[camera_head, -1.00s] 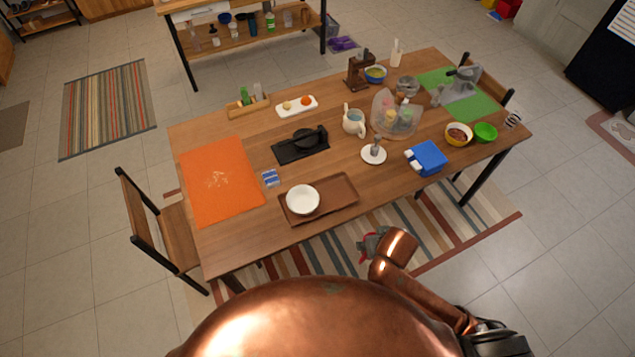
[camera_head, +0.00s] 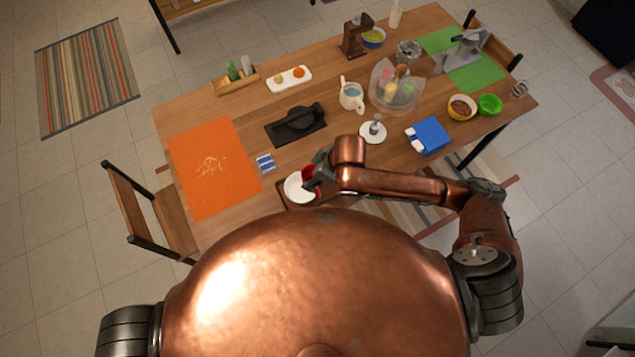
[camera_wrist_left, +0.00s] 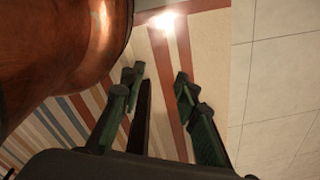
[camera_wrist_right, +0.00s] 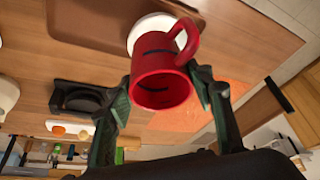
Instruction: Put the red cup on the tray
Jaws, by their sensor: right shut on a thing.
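The red cup (camera_wrist_right: 160,77) is between the fingers of my right gripper (camera_wrist_right: 163,92), which is shut on it. In the head view the red cup (camera_head: 309,174) shows partly behind my right gripper (camera_head: 318,172), above or beside the white bowl (camera_head: 295,190). The brown tray (camera_head: 283,200) is mostly hidden by my body and arm; in the right wrist view the tray (camera_wrist_right: 82,22) shows behind the cup, with the white bowl (camera_wrist_right: 150,25) on it. I cannot tell the cup's exact height. My left gripper (camera_wrist_left: 157,75) is open and empty over the striped rug.

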